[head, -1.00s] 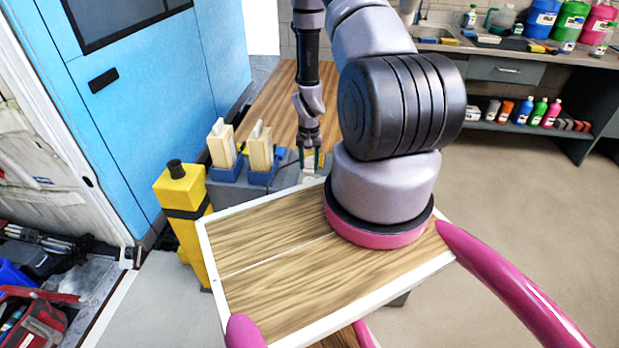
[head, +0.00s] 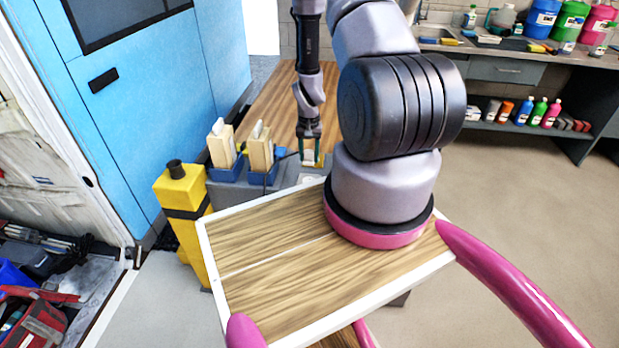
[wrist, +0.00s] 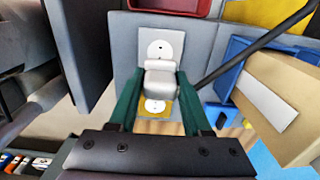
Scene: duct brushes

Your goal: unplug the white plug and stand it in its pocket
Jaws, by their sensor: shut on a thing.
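The white plug (wrist: 167,92) is between the green fingers of my gripper (wrist: 160,100), which is shut on it. In the head view my gripper (head: 309,158) holds the plug (head: 309,156) above the grey bench. In the wrist view a white socket plate (wrist: 161,47) with a round face lies just beyond the plug. A second white round face on a yellow-edged plate (wrist: 157,108) shows on the near side, partly covered by the plug. A dark cable (wrist: 245,52) runs off to the right. I cannot clearly make out the plug's pocket.
Two cream blocks (head: 221,146) (head: 260,150) stand in blue holders left of my gripper. A yellow post (head: 182,200) with a black cap stands at the bench's left. A red-rimmed tray (wrist: 170,6) lies at the top of the wrist view. A blue cabinet (head: 150,90) rises behind.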

